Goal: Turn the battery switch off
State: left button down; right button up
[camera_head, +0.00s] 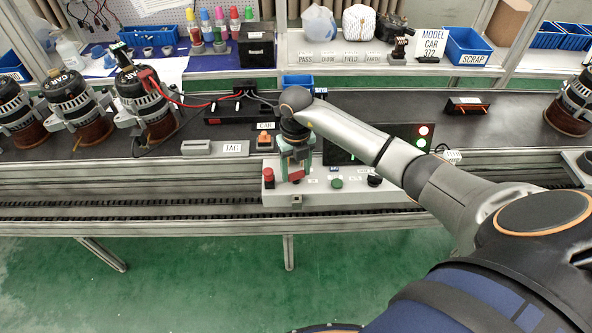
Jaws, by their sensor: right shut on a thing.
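A pale control box (350,196) stands at the front edge of the line, with a row of controls on top. My right gripper (296,174) reaches down over its left part from above, with teal fingers. It is shut on a red switch handle (296,177), which I take for the battery switch. The fingers hide much of the switch, and I cannot read its label or tell its position. My left gripper is not in view.
A red push button (268,175) is close on the left of my gripper. A green button (337,183) and a black knob (374,180) are to the right. Lamps (423,136) show red and white behind. Alternators (145,100) stand at left, with red and black leads.

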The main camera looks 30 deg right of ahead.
jog(key=n+b, duration=0.1)
jog(key=n, duration=0.2)
jog(key=shift+d+n+b, duration=0.1)
jog(key=shift+n+b, duration=0.2)
jog(key=shift+n, duration=0.1)
jog(key=n+b, duration=0.2)
jog(key=n, duration=0.2)
jog(key=shift+n, duration=0.3)
jog(key=n+b, duration=0.2)
jog(key=n, duration=0.2)
jog(key=shift+n+b, duration=0.35)
jog(key=shift+n, duration=0.25)
jog(key=shift+r+n, duration=0.1)
jog(key=shift+n, duration=0.2)
